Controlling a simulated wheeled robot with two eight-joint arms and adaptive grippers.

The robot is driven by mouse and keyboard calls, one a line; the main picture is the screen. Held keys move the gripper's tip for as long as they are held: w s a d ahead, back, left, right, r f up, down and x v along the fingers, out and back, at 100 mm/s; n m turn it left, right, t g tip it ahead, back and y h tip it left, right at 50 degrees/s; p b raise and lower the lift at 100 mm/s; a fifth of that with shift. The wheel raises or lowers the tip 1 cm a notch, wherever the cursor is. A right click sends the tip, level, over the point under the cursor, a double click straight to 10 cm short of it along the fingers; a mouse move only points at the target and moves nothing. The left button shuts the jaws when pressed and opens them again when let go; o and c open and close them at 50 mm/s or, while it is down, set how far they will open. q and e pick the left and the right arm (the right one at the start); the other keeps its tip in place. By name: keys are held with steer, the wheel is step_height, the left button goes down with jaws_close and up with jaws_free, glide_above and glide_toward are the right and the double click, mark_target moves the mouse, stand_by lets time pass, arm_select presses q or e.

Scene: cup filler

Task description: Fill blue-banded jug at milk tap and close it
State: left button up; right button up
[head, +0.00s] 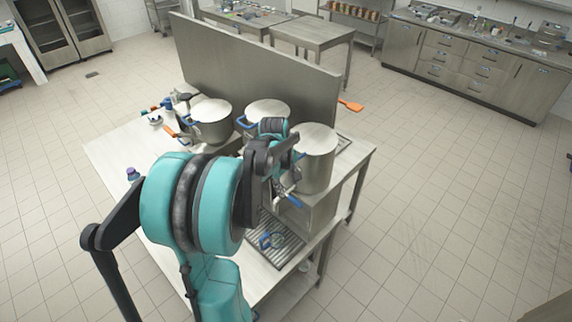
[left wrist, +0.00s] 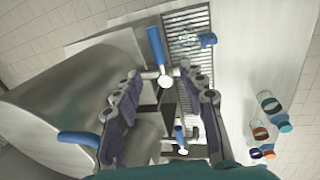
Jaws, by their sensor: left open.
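A clear jug with blue parts (head: 272,240) stands on the drip grate (head: 285,253) at the front of the steel dispenser. It also shows in the left wrist view (left wrist: 187,41). A tap with a blue lever (head: 294,200) sticks out from the dispenser above the grate. In the left wrist view this lever (left wrist: 155,46) lies just ahead of my open fingers, and a second blue-levered tap (left wrist: 179,134) shows lower down. My left gripper (left wrist: 160,74) is open and empty, with a finger on each side of the tap area. I cannot tell whether liquid flows or which tap is milk.
Banded containers (left wrist: 268,104) stand on the table at the right of the wrist view. A tall steel panel (head: 250,75) backs the table. An orange spatula (head: 350,104) sticks out at the right.

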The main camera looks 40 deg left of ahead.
mark_target(290, 197)
arm_select(q)
steer(key=x, duration=0.7)
steer(key=shift+w+a+f, duration=0.15)
steer(key=shift+f, duration=0.2)
jaws_close()
